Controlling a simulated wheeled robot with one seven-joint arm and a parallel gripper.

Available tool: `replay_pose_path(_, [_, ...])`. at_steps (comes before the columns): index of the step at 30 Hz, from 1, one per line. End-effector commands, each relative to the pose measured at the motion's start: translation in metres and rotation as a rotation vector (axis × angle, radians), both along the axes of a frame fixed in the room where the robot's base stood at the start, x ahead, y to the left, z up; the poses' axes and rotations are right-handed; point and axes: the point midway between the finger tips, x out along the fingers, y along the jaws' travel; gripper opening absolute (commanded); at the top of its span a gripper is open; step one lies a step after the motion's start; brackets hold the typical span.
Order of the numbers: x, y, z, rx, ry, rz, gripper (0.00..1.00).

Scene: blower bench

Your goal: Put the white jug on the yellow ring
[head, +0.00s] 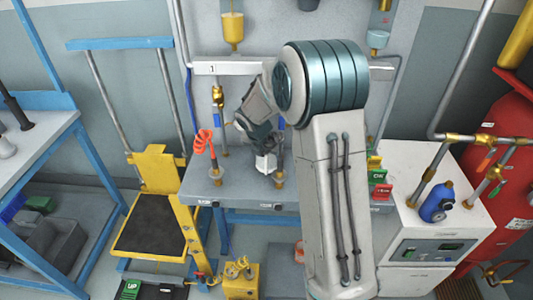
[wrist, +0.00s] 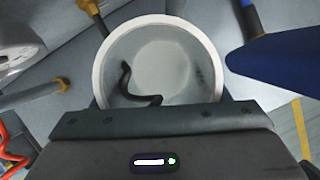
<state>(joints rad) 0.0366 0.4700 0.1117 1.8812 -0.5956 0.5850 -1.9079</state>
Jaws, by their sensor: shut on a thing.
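The white jug (head: 266,163) shows as a small pale shape under my gripper (head: 262,146), over the grey bench, partly hidden by the gripper. In the wrist view the jug (wrist: 188,62) is seen from above, its round white rim facing the camera and a dark curved piece across its inside. My gripper (wrist: 160,118) is shut on the jug at its near side. I cannot tell whether the jug's base touches the bench.
An orange coiled hose (head: 204,142) stands left of the jug. A yellow chair-like frame (head: 158,170) is at left. A white cabinet with a blue bottle (head: 437,203) is at right. In the wrist view a blue part (wrist: 275,52) is close to the jug.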

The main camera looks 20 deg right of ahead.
Motion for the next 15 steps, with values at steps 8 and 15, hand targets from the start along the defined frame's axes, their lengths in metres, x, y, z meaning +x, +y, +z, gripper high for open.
replay_pose_path(8, [0.0002, -0.0001, -0.0042, 0.0, -0.001, -0.001, 0.43])
replay_pose_path(15, [0.0, 0.0001, -0.0069, 0.0, -0.002, -0.001, 0.9])
